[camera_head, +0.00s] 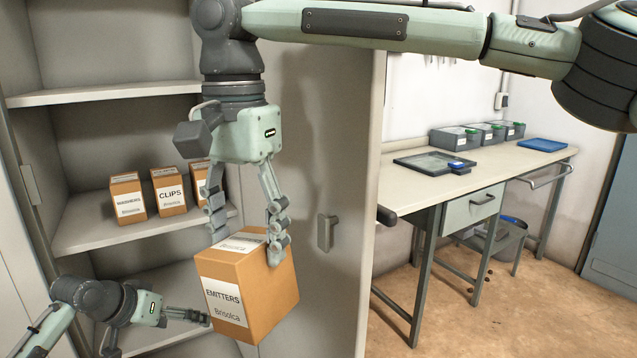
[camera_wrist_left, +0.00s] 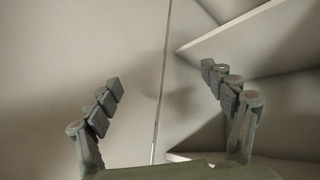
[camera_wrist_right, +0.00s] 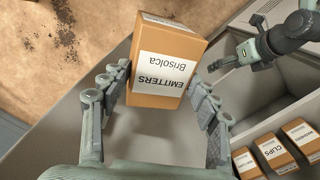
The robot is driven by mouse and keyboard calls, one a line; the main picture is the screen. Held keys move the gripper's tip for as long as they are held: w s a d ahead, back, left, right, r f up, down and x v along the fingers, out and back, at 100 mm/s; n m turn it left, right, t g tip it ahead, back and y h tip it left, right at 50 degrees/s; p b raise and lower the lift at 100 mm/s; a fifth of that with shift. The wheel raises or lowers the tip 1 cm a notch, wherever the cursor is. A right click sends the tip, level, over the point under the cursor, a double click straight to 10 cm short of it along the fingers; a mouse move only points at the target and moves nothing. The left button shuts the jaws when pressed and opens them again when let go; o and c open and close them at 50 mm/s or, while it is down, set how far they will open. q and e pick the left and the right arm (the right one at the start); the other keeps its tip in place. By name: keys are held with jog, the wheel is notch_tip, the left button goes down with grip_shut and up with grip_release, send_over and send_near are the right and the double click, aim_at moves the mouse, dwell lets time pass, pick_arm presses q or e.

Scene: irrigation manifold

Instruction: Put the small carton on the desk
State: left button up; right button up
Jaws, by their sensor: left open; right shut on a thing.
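A brown carton labelled EMITTERS (camera_head: 250,296) hangs in my right gripper (camera_head: 246,238), in front of the open cabinet. The fingers are shut on two opposite sides of it, near its top. In the right wrist view the carton (camera_wrist_right: 165,60) sits between both fingers. The desk (camera_head: 470,178) stands at the right against the white wall, apart from the carton. My left gripper (camera_head: 165,328) is open and empty, low by the cabinet's lower shelf; the left wrist view shows its spread fingers (camera_wrist_left: 160,80) with nothing between them.
Cartons labelled WASHERS (camera_head: 128,198) and CLIPS (camera_head: 168,191), plus a partly hidden one, stand on the cabinet shelf (camera_head: 90,236). A cabinet door (camera_head: 345,180) stands between cabinet and desk.

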pick_arm(q)
jog(key=s+a+f+g+y, duration=0.15)
jog(key=s+f, duration=0.45)
jog(key=f, duration=0.6)
jog(key=s+a+f+y, duration=0.15)
jog(key=s+f, duration=0.45)
jog(key=f, duration=0.6)
jog(key=s+d+f+g+y, duration=0.1)
jog(key=s+f, duration=0.6)
jog(key=s, duration=0.3)
jog(key=s+d+f+m+g+y, duration=0.1)
jog(key=s+f+g, duration=0.1)
jog(key=s+f, duration=0.6)
jog(key=shift+s+d, duration=0.4)
jog(key=shift+s, duration=0.95)
